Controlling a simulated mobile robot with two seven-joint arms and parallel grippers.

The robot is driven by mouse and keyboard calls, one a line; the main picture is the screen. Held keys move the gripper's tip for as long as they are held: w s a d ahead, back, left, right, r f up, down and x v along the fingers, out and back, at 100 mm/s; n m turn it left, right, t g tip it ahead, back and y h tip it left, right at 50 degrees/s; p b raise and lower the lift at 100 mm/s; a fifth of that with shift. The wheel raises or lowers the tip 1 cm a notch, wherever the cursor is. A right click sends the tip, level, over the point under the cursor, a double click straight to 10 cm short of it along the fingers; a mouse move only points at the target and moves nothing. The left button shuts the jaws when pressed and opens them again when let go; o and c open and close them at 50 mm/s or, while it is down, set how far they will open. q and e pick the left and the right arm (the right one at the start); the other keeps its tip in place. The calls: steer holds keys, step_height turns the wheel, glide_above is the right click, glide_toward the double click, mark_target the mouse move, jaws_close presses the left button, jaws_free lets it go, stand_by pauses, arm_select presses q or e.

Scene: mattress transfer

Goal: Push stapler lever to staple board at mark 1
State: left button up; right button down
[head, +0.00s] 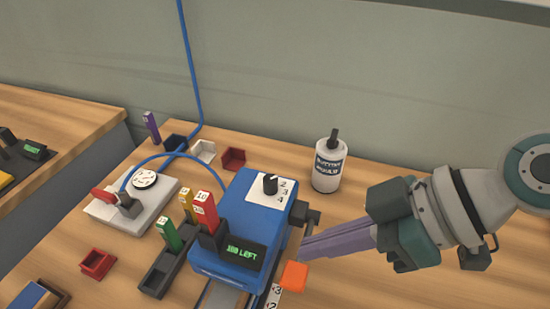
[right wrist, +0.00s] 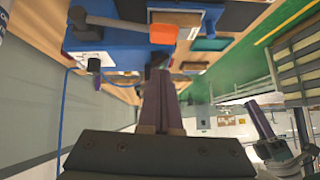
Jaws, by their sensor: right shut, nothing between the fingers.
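The blue stapler machine (head: 238,217) stands at the bench's front, with a green "100 LEFT" display (head: 243,257) and a numbered dial (head: 270,185). Its lever ends in an orange block (head: 295,275), also seen in the right wrist view (right wrist: 163,33). My right gripper (head: 303,250) is shut and empty. Its purple fingertips are beside the stapler's right side, just above and behind the orange block; contact is unclear. A wooden board (head: 221,297) shows partly under the stapler, near a numbered strip (head: 273,297). What looks like my left gripper (right wrist: 260,122) shows in the right wrist view, its jaws unclear.
A white bottle (head: 329,168) stands behind my right gripper. Left of the stapler are a dark rack (head: 160,271) with coloured sticks, a white base with a red lever (head: 130,207) and a red tray (head: 97,263). The bench's right side is clear.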

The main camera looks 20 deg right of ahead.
mark_target(291, 285)
steer(key=shift+a+f, duration=0.2)
steer(key=shift+f, duration=0.95)
steer(key=shift+a+f, duration=0.15)
steer(key=shift+f, duration=1)
arm_select(q)
steer(key=shift+f, duration=0.3)
steer(key=shift+b, duration=0.3)
